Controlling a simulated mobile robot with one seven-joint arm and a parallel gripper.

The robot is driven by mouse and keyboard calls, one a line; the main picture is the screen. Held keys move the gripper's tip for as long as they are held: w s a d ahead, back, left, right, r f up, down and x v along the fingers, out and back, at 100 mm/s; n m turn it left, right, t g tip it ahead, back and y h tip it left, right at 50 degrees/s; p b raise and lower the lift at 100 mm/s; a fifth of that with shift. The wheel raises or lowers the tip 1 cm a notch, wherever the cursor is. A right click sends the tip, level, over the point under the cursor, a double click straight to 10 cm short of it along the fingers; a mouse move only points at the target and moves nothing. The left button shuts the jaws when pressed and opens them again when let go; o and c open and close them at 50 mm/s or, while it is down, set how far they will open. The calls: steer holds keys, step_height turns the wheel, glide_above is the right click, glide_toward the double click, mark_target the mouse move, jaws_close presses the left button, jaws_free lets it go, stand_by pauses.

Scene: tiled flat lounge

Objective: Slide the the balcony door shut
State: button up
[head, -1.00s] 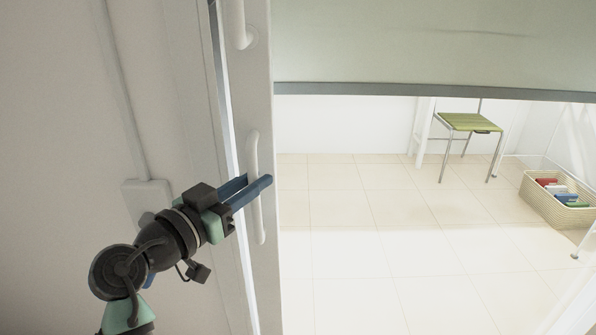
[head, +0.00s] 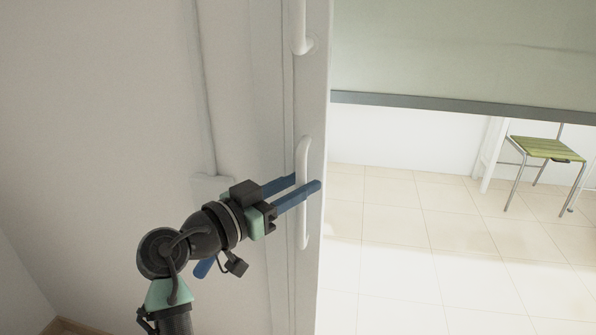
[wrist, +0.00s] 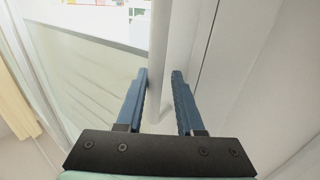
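The balcony door (head: 318,85) shows its white edge stile and a glass pane to the right with a pale green blind behind or on it. A white vertical bar handle (head: 304,152) stands on the stile. My gripper (head: 308,181) has its blue fingers on either side of this handle. In the wrist view the handle (wrist: 160,50) passes between the open fingers (wrist: 162,74), and a gap shows on the finger side to the right. The stile stands against the white frame (head: 272,90) at the left, with no bright gap visible between them.
A second white handle (head: 301,30) is higher on the stile. A white wall with a box fitting (head: 212,187) lies left of my gripper. Beyond the glass are a tiled floor (head: 410,240) and a green-seated chair (head: 547,148).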

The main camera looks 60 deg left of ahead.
steer(key=v, duration=1.3)
steer(key=shift+p, duration=0.4)
